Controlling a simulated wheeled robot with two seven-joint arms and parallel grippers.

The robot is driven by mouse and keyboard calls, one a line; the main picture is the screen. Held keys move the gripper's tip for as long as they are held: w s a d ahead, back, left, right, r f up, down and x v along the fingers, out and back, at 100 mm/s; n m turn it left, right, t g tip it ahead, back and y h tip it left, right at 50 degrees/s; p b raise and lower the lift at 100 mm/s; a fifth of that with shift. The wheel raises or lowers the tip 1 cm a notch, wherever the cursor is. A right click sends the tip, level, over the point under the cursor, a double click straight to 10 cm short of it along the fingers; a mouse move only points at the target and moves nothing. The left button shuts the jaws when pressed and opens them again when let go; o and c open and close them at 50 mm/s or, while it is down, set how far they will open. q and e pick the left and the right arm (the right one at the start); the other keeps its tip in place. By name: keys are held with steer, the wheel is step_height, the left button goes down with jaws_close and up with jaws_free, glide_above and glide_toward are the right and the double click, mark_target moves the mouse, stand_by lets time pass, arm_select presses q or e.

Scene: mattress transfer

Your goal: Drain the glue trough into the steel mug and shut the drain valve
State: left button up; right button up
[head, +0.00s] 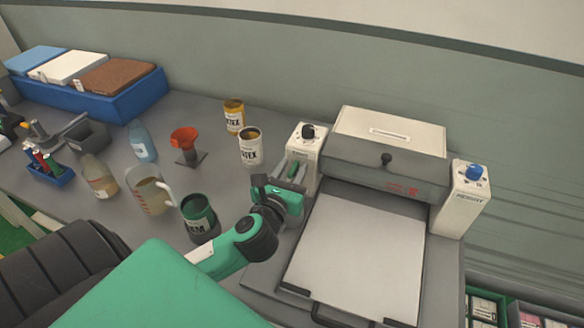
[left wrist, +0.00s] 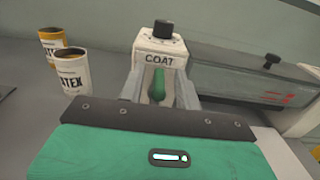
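The coating machine has a beige and grey housing (head: 388,140) with a black knob on its front; I cannot tell whether this holds the glue trough. At its left stands a white post (head: 308,150) marked COAT, with a black dial on top and a green handle (left wrist: 158,84) on its front. My left gripper (head: 294,172) is at this post. In the left wrist view its fingers (left wrist: 160,92) are apart, one on each side of the green handle, with gaps showing. I cannot make out a steel mug or a drain valve. My right gripper is out of view.
Left of the machine stand two latex cans (head: 250,147), a red funnel (head: 185,140), a measuring jug (head: 146,190), bottles (head: 100,178) and a dark green can (head: 198,217). A white flat bed (head: 357,255) lies in front. A right post (head: 461,200) has a blue knob.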

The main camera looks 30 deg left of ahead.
arm_select(q)
steer(key=shift+w, duration=0.1)
jaws_close()
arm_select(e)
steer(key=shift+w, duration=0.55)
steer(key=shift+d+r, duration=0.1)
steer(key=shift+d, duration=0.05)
